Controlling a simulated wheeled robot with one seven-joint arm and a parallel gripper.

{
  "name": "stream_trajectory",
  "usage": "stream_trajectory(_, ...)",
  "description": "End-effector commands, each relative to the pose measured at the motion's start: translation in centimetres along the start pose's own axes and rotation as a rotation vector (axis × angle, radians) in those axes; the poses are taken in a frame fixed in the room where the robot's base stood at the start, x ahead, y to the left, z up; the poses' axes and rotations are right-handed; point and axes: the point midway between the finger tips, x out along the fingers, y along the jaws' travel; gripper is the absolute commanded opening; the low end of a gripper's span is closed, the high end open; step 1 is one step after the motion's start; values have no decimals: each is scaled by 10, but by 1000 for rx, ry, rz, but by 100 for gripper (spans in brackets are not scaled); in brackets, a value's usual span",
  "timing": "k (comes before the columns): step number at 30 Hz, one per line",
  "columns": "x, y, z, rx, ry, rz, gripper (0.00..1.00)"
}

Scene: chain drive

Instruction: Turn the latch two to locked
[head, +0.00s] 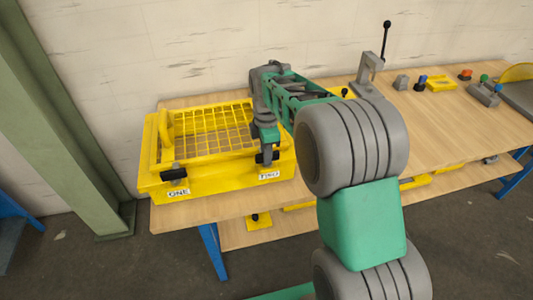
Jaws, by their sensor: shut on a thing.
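A yellow box with a mesh guard (205,133) on top stands at the left end of the workbench. Its front face has two black latches with white labels. Latch one (173,178) is at the left, above the label ONE. Latch two (260,158) is at the right, above the label TWO, and my gripper partly covers it. My gripper (268,157) points down at the box's front right and is shut on latch two. The exact angle of latch two is hidden by the fingers.
The wooden workbench (440,125) runs to the right. A clamp with a black lever (369,72) stands behind my arm. Small blocks, a yellow tray (440,84) and buttons (465,75) lie further right. A green column (68,120) stands at the left.

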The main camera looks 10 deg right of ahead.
Motion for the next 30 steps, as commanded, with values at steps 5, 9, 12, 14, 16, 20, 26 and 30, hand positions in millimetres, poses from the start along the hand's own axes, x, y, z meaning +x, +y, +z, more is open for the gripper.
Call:
stream_trajectory(5, -1, 1, 0, -2, 0, 3, 21)
stream_trajectory(9, -1, 0, 0, -1, 0, 2, 33)
stream_trajectory(12, 0, 0, 0, 0, 0, 1, 38)
stream_trajectory(14, 0, 0, 0, 0, 0, 1, 38)
stream_trajectory(16, 0, 0, 0, 1, 0, 1, 38)
stream_trajectory(20, -4, 1, 0, 1, 0, 3, 38)
stream_trajectory(26, -39, 2, 0, 0, 0, 6, 38)
stream_trajectory(30, -65, 1, 0, 0, 0, 4, 38)
